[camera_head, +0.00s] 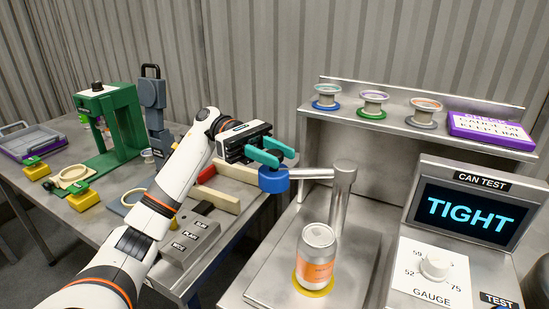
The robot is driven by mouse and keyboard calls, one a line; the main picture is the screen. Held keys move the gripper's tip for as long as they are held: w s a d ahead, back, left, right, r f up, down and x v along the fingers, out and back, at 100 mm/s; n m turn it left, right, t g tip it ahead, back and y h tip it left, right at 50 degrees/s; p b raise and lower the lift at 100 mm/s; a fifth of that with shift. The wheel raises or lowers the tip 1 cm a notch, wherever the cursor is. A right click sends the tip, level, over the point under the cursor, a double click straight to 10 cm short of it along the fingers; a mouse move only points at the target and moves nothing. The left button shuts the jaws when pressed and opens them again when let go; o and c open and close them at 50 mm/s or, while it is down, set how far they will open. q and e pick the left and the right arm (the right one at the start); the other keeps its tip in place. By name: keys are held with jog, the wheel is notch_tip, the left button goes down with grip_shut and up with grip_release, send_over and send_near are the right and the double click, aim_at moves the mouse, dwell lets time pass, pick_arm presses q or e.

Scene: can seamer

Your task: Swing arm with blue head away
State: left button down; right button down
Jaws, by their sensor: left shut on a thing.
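The swing arm (318,172) is a short metal bar on an upright metal post (342,195), with a blue head (274,182) at its left end. The head points left, away from the silver can with an orange label (317,257), which stands upright on a yellow disc. My left gripper (272,155), with teal fingers, reaches in from the left and is shut on the blue head. The exact contact is partly hidden by the fingers. My right gripper is not in view.
The test panel (471,213) reads TIGHT, above a gauge knob (434,266). Several spools and a purple sign (491,130) sit on the back shelf. A green press (108,125) and a grey button box (187,240) stand on the left table.

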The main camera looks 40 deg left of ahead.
pick_arm(q)
jog(key=c, duration=1)
grip_release()
jog(key=shift+c, duration=0.2)
notch_tip(320, 180, up, 10)
jog(key=shift+f, duration=0.1)
